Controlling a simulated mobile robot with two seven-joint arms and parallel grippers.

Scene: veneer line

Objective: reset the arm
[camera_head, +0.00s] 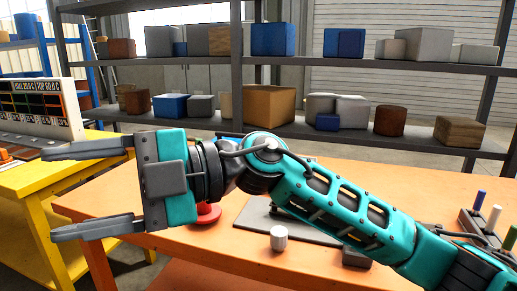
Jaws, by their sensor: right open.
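My right arm, teal and dark grey, comes in from the lower right and reaches left across the orange table (330,180). My right gripper (97,188) is at its end, with two grey fingers spread wide apart and pointing left. It is open and nothing is between the fingers. The gripper is above the left end of the orange table and overlaps the yellow table in the picture. My left gripper is not in view.
A red round object (207,213), a white cylinder (279,238) and a grey plate (252,215) are on the orange table, partly behind my arm. A yellow table (40,178) with a display panel (40,108) stands left. Shelves (350,62) with boxes stand behind.

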